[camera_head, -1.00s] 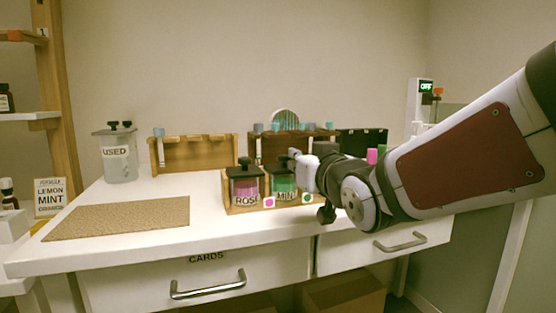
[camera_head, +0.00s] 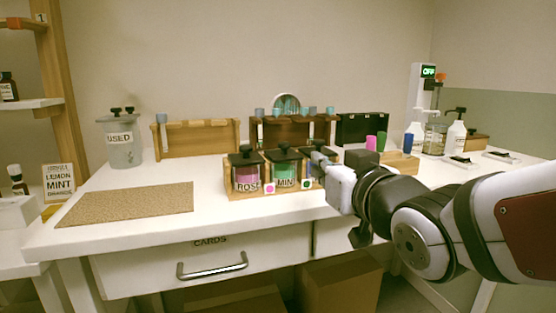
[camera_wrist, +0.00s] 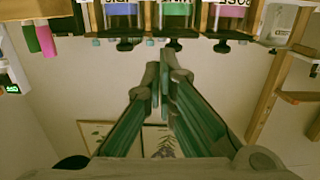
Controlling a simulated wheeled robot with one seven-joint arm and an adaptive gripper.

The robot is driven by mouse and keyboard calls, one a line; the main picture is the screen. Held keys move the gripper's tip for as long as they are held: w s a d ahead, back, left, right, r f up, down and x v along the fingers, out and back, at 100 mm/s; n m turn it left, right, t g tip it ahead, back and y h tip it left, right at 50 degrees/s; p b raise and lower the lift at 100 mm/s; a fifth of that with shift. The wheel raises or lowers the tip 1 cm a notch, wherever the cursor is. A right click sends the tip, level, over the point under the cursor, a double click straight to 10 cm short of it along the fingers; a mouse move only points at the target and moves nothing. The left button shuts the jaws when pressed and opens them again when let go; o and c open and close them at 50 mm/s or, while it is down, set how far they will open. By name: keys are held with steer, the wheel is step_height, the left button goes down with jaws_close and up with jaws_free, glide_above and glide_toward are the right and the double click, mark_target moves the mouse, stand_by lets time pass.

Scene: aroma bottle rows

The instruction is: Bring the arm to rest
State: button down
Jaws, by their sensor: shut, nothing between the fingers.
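My gripper (camera_head: 318,160) is at the right end of the front wooden rack (camera_head: 240,192), in front of the third jar there and partly covering it. In the wrist view my gripper (camera_wrist: 160,74) has its two fingers together, with nothing between them. The rack holds a pink ROSE jar (camera_head: 247,178), a green MINT jar (camera_head: 285,173) and a blue jar (camera_wrist: 122,10) whose label is hard to read. The wrist view is upside down and shows these jars along its upper edge, apart from the fingers.
A brown mat (camera_head: 125,203) lies on the left of the white table (camera_head: 140,232). Behind it stand a USED jar (camera_head: 123,142) and wooden racks (camera_head: 200,140). Pink and green pieces (camera_head: 377,141) and white bottles (camera_head: 455,137) stand to the right. The table's front left is clear.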

steer(key=s+d+f+m+g+h, duration=0.2)
steer(key=s+d+f+g+h, duration=0.2)
steer(key=s+d+f+g, duration=0.6)
steer(key=s+f+m+g, duration=0.1)
steer(key=s+f+g, duration=0.2)
steer(key=s, duration=0.8)
steer(key=s+f+g, duration=0.3)
steer(key=s, duration=0.8)
step_height(320, 180, up, 32)
steer(key=t+p, duration=0.3)
steer(key=p, duration=2.7)
steer(key=shift+s+f+t, duration=0.15)
steer(key=shift+s+t, duration=0.15)
steer(key=shift+t, duration=0.1)
